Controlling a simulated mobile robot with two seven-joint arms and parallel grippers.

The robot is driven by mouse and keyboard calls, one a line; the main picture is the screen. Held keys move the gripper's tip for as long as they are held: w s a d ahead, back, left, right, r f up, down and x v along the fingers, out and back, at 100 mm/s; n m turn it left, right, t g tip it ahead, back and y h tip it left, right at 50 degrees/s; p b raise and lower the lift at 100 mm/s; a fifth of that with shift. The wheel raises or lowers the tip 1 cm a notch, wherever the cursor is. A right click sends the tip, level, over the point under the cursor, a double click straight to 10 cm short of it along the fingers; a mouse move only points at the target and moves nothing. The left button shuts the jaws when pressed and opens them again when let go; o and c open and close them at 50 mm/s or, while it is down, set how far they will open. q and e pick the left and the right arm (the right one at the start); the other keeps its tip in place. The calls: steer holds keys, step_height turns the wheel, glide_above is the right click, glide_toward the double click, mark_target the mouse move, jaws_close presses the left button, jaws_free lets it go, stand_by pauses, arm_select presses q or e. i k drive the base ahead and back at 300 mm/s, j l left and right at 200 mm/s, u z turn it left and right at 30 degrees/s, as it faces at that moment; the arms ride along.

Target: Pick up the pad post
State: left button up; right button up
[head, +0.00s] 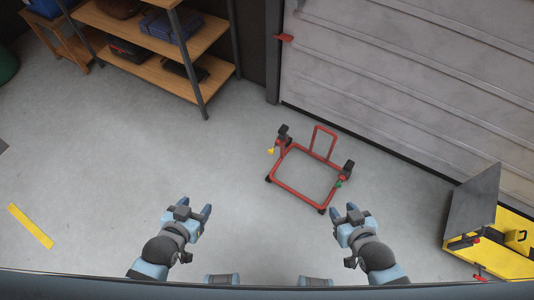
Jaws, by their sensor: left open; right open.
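A red tubular motorcycle stand (300,193) sits on the floor ahead, between and beyond my grippers. One black-topped pad post (283,131) stands at its upper left corner, with a yellow knob (271,150) beside it. Another black-topped pad post (348,168) stands at its right side, with a green knob (338,184). I cannot tell which post is meant. My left gripper (195,207) is open and empty, to the left of the stand and nearer to me. My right gripper (343,211) is open and empty, close below the stand's right corner in the picture, apparently apart from it.
A wooden shelf unit (175,72) with cases and blue bins stands at upper left. A grey roller door (410,80) fills the upper right. A yellow lift with a grey plate (472,208) stands at right. A yellow strip (31,226) marks the left floor. Floor around the stand is clear.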

mark_target(284, 129)
steer(key=i+j, duration=0.3)
steer(key=i, duration=0.2)
steer(key=i+j, duration=0.3)
steer(key=i, duration=0.2)
steer(key=i+j+u, duration=0.1)
steer(key=i+j, duration=0.15)
steer(key=i, duration=0.25)
